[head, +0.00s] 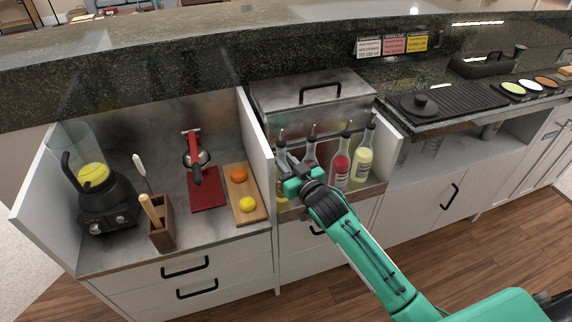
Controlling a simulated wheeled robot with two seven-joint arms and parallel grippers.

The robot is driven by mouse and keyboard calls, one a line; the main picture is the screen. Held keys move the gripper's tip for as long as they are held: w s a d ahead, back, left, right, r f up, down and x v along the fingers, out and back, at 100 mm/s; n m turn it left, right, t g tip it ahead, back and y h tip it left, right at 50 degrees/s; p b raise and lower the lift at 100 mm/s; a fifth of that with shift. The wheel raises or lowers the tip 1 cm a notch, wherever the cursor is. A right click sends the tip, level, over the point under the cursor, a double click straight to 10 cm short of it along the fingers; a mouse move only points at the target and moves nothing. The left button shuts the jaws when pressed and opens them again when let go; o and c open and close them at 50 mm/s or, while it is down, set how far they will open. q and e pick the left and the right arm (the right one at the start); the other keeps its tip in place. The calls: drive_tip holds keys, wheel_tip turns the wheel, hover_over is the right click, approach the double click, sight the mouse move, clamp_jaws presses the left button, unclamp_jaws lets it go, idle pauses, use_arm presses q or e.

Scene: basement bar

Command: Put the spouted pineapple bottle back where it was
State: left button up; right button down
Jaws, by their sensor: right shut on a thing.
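Several clear spouted bottles stand in a row in the speed rail in front of the steel ice bin. My right gripper (289,183) is at the left end of this row, shut on the leftmost bottle (281,160), which has a dark spout and some yellow low down. I take it for the spouted pineapple bottle, but its label is hidden by the gripper. It looks upright in the rail; I cannot tell whether its base rests there. To its right are a partly hidden bottle (310,150), a red-labelled bottle (340,168) and a yellow-labelled bottle (361,163). My left gripper is not in view.
A steel bin with a handled lid (310,100) is behind the bottles. A white partition (256,150) stands close left of the gripper. Left of it are a cutting board (243,180) with fruit, a red juicer (196,155) and a blender (100,205).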

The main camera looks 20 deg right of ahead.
drive_tip(key=shift+f, duration=0.25)
drive_tip(key=c, duration=1.2)
unclamp_jaws()
drive_tip(key=shift+f, duration=0.1)
drive_tip(key=shift+c, duration=0.2)
